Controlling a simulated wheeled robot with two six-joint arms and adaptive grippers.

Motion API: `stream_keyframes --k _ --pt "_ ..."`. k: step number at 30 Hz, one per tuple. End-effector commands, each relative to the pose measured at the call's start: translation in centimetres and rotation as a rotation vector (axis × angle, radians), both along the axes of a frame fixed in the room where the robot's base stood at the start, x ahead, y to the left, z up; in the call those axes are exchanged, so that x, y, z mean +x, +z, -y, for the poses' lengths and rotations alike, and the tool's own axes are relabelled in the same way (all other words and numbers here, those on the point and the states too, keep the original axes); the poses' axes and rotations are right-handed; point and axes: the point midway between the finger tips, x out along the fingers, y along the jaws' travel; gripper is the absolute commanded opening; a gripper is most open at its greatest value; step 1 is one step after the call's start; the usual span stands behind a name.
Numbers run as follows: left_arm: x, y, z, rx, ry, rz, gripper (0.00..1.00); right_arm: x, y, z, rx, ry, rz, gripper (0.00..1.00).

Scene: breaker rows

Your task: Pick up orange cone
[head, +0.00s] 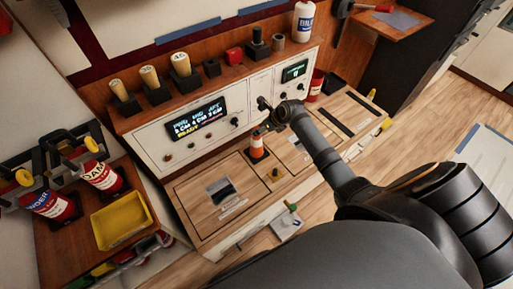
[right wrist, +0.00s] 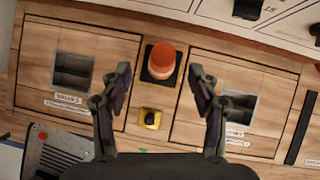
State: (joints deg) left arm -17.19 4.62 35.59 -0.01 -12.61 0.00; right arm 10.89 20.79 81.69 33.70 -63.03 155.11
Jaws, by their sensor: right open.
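An orange cone (head: 257,148) with a white band stands upright on the wooden console top, near the white control panel. In the right wrist view the cone (right wrist: 162,62) is seen from above on a dark square base, between and just beyond the fingertips. My right gripper (right wrist: 158,85) is open, with one finger on each side of the cone's line and no visible contact. In the head view my right gripper (head: 268,110) hangs above and near the cone. My left gripper is not in view.
A yellow-based knob (right wrist: 150,118) sits just nearer than the cone. Recessed, labelled wooden panels (head: 208,200) lie on both sides. The white control panel (head: 180,135) with displays rises behind. A yellow tray (head: 122,222) and red bottles stand at the left.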

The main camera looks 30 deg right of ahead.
Motion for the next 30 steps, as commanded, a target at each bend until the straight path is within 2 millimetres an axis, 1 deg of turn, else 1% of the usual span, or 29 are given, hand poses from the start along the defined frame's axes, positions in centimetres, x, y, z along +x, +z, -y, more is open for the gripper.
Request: stream_keyframes --k 5,11,13,16,22,23,30 --pt "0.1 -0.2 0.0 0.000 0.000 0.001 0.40 0.4 -0.5 -0.1 -0.001 0.002 0.001 0.61" --pt "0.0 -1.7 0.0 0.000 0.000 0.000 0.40 2.7 -3.1 -0.5 0.001 0.000 0.002 0.61" --pt "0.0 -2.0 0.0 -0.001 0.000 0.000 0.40 3.1 -3.9 -0.7 0.001 0.001 0.000 0.61" --pt "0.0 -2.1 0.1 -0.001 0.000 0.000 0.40 3.4 -4.4 -0.8 -0.002 0.001 0.001 0.61" --pt "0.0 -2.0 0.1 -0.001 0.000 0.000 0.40 3.4 -4.3 -0.8 -0.003 0.001 0.001 0.61" --pt "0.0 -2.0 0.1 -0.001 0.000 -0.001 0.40 3.4 -4.3 -0.8 -0.003 0.001 0.001 0.59" --pt "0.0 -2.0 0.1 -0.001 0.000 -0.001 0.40 3.4 -4.3 -0.8 -0.002 0.002 0.001 0.26"
